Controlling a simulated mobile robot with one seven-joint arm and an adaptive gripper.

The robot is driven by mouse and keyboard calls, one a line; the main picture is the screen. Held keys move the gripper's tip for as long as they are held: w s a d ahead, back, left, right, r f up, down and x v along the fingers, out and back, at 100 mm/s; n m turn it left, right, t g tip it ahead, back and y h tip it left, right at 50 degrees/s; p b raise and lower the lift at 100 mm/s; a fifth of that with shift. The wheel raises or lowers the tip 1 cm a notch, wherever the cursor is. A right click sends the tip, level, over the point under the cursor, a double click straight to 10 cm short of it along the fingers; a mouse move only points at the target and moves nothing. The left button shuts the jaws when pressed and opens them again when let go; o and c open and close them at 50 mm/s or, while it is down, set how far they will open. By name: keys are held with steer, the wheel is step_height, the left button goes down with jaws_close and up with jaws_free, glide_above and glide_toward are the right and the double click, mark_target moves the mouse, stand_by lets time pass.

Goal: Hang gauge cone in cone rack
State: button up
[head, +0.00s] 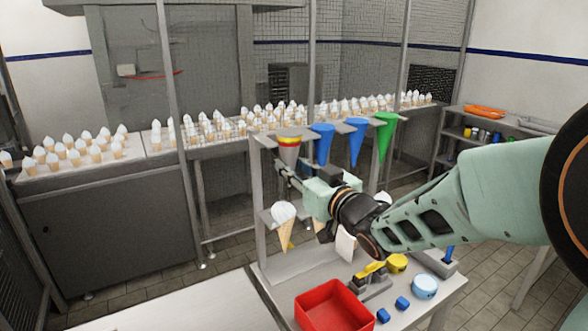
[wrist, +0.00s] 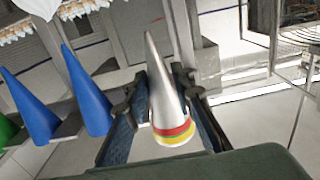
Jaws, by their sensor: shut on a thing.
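The gauge cone (head: 289,150) is grey with red and yellow bands near its wide end. It is point down at the left end of the cone rack's upper shelf (head: 263,140), beside the blue cones. My gripper (head: 284,170) is shut on its body below the bands. In the wrist view the gauge cone (wrist: 166,95) stands between the two fingers of my gripper (wrist: 160,90), its point toward the top of the picture. I cannot tell whether it is seated in a slot or just in front of the shelf.
Two blue cones (head: 322,143) and a green cone (head: 386,135) hang to the right. An ice-cream cone (head: 284,222) sits on the lower level. A red bin (head: 333,308) and small blue and yellow items occupy the table front. Many ice-cream cones line the back counter (head: 140,165).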

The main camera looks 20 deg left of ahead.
steer(key=shift+b+x, duration=0.35)
steer(key=shift+x, duration=1.05)
steer(key=shift+f+b, duration=0.55)
steer(key=shift+b, duration=0.25)
stand_by(1.0)
steer(key=o, duration=1.1)
steer(key=shift+o, duration=0.7)
steer(key=shift+o, duration=1)
steer(key=shift+d, duration=0.1)
steer(key=v, duration=0.9)
